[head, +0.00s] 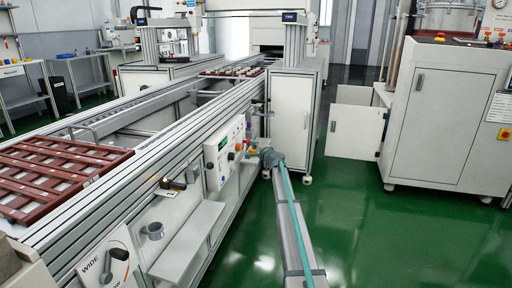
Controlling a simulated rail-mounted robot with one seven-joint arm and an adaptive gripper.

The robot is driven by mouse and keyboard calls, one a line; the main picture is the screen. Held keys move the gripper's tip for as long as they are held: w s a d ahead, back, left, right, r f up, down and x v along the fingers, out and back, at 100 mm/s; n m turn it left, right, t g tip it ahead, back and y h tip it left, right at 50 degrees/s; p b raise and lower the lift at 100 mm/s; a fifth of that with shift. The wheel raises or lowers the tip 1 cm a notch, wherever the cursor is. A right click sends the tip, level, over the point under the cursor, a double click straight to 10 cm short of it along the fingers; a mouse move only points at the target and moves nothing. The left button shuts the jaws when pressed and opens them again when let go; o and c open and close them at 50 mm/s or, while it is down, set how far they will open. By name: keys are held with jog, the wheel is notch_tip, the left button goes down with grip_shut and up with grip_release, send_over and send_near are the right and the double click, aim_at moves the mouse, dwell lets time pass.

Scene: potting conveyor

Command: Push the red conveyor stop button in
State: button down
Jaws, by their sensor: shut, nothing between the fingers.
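A pale control panel (224,153) is fixed to the near side of the conveyor frame, right of the picture's middle-left. It carries a green display or label and several small coloured knobs and buttons. A small orange-red button (238,147) shows near its right edge. At this size I cannot tell for sure that it is the stop button, or whether it is in or out.
The conveyor (150,150) runs from front left to back, with brown trays (62,172) on it. A grey shelf (187,238) and a black handle (172,184) stick out below. A white cabinet (291,115) stands beyond. Green floor (400,235) is clear at right.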

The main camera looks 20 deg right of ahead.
jog(key=shift+w+a+b, duration=0.45)
jog(key=shift+w+a, duration=0.15)
jog(key=shift+a, duration=0.1)
jog(key=s+d+p, duration=0.2)
jog(key=s+d, duration=0.2)
jog(key=s, duration=0.8)
jog(key=shift+s+d, duration=0.2)
jog(key=shift+s, duration=0.1)
